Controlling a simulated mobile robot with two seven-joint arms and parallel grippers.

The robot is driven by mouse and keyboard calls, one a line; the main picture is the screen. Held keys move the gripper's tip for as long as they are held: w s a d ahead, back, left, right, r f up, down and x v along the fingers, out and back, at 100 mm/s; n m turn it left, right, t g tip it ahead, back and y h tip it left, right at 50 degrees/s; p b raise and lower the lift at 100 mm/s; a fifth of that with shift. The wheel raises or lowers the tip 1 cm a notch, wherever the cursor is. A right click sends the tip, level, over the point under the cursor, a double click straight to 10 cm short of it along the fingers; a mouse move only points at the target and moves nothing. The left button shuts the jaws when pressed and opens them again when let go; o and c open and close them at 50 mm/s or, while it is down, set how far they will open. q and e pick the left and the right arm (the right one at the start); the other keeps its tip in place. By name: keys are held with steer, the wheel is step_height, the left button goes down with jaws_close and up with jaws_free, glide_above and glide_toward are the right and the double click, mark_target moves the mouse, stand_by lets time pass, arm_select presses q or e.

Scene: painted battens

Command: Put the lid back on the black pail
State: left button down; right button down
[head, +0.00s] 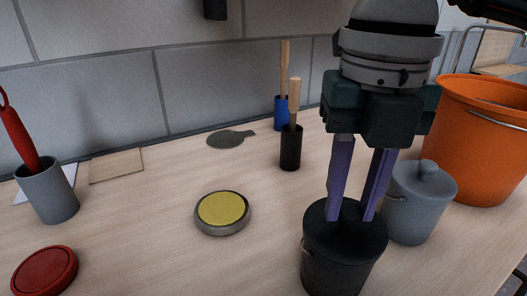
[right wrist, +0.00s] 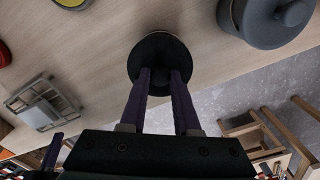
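The black pail (head: 335,267) stands upright at the front right of the counter. A flat, round black top (head: 320,225), which looks like its lid, covers the opening and seems level. My right gripper (head: 352,216) points down over it, its two purple fingers apart and their tips at the top's surface. My left gripper is not in view.
A grey lidded pot (head: 420,205) stands close right of the pail, with a large orange bucket (head: 475,140) behind. A yellow-topped round tin (head: 222,210) and a red round lid (head: 45,271) lie left. A black holder (head: 290,150) stands behind.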

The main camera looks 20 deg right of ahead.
steer(key=shift+c, duration=0.4)
jaws_free()
steer(key=shift+r, duration=0.1)
steer(key=shift+r+p, duration=2.7)
steer(key=shift+r, duration=0.7)
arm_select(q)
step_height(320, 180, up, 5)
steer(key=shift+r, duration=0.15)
arm_select(e)
jaws_close()
steer(key=shift+f, duration=0.15)
